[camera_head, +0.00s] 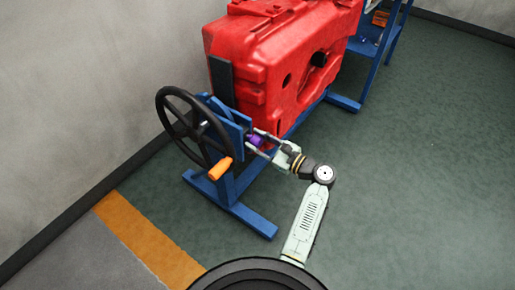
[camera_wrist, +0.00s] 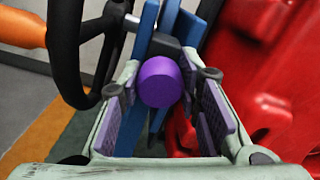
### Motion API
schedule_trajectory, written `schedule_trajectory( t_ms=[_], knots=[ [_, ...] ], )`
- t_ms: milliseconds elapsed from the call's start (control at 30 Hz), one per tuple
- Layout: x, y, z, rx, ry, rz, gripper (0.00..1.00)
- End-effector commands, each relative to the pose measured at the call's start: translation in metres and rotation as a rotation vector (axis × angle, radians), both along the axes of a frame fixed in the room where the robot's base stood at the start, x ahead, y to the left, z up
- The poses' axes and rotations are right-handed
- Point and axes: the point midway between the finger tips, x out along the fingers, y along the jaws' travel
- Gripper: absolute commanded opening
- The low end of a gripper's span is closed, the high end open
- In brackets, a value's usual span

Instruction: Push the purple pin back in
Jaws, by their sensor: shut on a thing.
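The purple pin (camera_wrist: 160,82) shows as a round knob end-on between my gripper's fingertips in the wrist view. In the head view the pin (camera_head: 255,141) is a small purple spot at the side of the blue stand (camera_head: 229,186). My gripper (camera_wrist: 166,90) is closed around the knob, with a purple-padded finger on either side. In the head view my gripper (camera_head: 258,146) reaches it from the right. The knob hides the pin's shaft and its hole, so I cannot tell how deep it sits.
A black handwheel (camera_head: 160,112) with an orange handle (camera_head: 220,169) stands just left of the pin. A large red tank (camera_head: 285,55) rises behind and to the right. Open green floor (camera_head: 420,170) lies to the right; the grey wall is at the left.

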Motion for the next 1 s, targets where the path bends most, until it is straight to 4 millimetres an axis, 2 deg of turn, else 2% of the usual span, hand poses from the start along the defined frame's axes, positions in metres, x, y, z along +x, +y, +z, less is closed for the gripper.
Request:
schedule_trajectory(
  t_ms=[133,467,500,767,1000],
  knots=[
    [0.0084,0.0018,0.0001,-0.002,0.000,0.003,0.00],
    [0.0100,0.0039,0.0009,-0.002,-0.001,0.005,0.00],
    [0.0100,0.0040,0.0010,-0.002,-0.001,0.005,0.33],
    [0.0093,0.0023,0.0008,-0.002,0.000,0.004,0.51],
    [0.0090,0.0017,0.0005,-0.001,0.000,0.003,0.52]
  ],
)
